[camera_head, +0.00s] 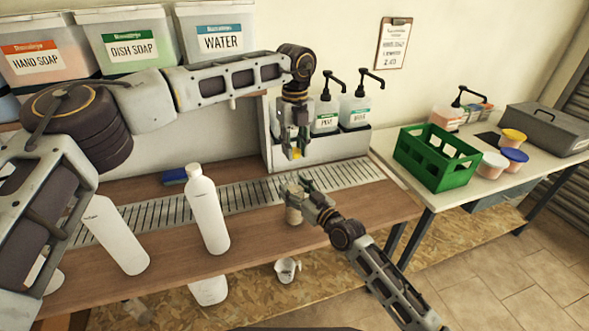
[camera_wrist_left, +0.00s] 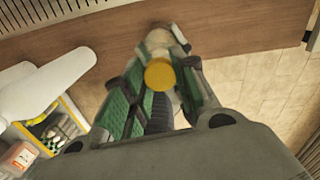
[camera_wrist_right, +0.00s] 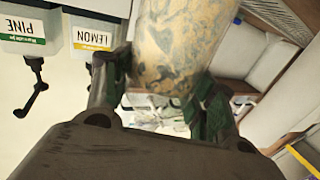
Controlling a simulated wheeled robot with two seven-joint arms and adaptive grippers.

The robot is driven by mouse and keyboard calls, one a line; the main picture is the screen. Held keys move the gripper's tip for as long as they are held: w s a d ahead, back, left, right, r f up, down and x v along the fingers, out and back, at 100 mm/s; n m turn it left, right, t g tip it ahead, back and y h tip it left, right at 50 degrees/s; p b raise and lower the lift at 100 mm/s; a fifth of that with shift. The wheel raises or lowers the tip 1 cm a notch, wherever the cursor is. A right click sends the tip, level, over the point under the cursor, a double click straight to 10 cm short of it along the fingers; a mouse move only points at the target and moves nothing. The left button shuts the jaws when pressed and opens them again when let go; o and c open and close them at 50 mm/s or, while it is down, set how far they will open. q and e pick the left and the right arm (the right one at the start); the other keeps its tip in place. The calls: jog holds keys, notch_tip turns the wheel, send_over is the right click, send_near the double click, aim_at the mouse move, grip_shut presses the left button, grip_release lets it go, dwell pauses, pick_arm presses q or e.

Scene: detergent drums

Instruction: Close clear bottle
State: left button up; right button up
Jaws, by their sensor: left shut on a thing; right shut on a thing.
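The clear bottle (camera_head: 293,214) stands at the front of the wooden counter; its see-through body also fills the top of the right wrist view (camera_wrist_right: 180,45). My right gripper (camera_head: 302,188) is shut around it. My left gripper (camera_head: 296,146) is shut on a yellow cap (camera_head: 295,153) and holds it above the bottle, with a gap between in the head view. In the left wrist view the cap (camera_wrist_left: 159,75) lies between the green finger pads, in front of the bottle. The bottle's mouth is hidden by the gripper and the cap.
White bottles (camera_head: 207,210) stand left on the counter, near a metal drain grate (camera_head: 255,195) and blue sponge (camera_head: 175,176). Pump dispensers (camera_head: 355,108) stand behind my left gripper. A green crate (camera_head: 437,158) and lidded tubs (camera_head: 491,165) are on the right table. A white jug (camera_head: 287,270) is below.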

pick_arm(q)
jog(key=shift+f, duration=1.85)
jog(key=shift+f, duration=0.1)
jog(key=shift+f, duration=0.8)
jog(key=shift+f, duration=0.55)
